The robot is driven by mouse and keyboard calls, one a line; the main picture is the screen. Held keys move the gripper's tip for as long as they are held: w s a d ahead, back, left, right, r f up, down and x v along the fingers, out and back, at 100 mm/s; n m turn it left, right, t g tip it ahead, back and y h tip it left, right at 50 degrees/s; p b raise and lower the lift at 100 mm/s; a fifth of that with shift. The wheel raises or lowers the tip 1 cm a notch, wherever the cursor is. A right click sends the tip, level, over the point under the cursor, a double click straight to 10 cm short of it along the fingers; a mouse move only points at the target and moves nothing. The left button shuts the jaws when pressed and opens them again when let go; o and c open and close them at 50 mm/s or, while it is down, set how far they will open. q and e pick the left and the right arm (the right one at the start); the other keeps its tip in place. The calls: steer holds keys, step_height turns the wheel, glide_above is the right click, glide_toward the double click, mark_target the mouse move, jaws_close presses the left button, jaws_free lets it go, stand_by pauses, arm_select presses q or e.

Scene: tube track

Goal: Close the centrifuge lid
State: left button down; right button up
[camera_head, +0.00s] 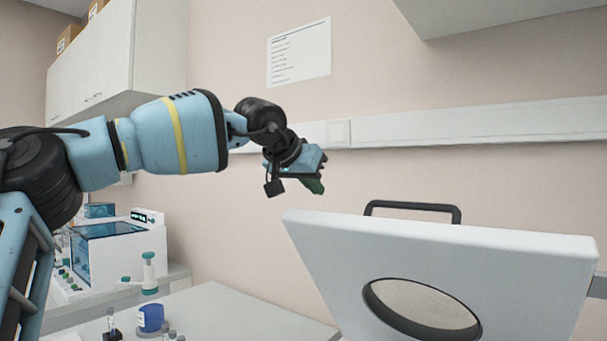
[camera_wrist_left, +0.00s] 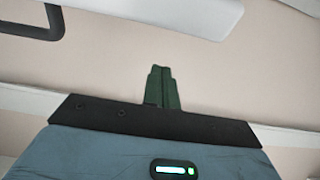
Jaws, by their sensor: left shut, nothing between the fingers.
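The centrifuge lid (camera_head: 500,270) is a thick white panel with a round window (camera_head: 421,306) and a dark handle (camera_head: 412,205) on its top edge. It stands raised and tilted at the lower right of the head view. My left gripper (camera_head: 318,189) is shut and empty, up and to the left of the lid, apart from it. In the left wrist view its green fingers (camera_wrist_left: 163,88) are together. A dark handle (camera_wrist_left: 38,25) and a white edge (camera_wrist_left: 190,12) show at the top there. The centrifuge body is out of view.
A bench (camera_head: 215,305) at the lower left holds a blue-labelled bottle (camera_head: 151,317), small tubes and a white device with a blue window (camera_head: 105,252). A wall rail (camera_head: 460,123) runs behind the lid. A cabinet (camera_head: 115,50) hangs upper left.

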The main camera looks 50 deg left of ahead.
mark_target(307, 210)
arm_select(q)
steer(key=shift+w+a+f, duration=0.1)
steer(key=shift+w+f, duration=0.3)
steer(key=shift+w, duration=0.15)
steer(key=shift+s+d+f, duration=0.15)
steer(key=shift+s+f, duration=0.15)
steer(key=shift+s, duration=0.35)
steer(key=shift+s+d+f, duration=0.1)
steer(key=shift+s+f, duration=0.2)
steer(key=shift+s, duration=0.3)
steer(key=shift+s+d+f, duration=0.15)
steer(key=shift+s+f, duration=0.25)
steer(key=shift+f, duration=0.05)
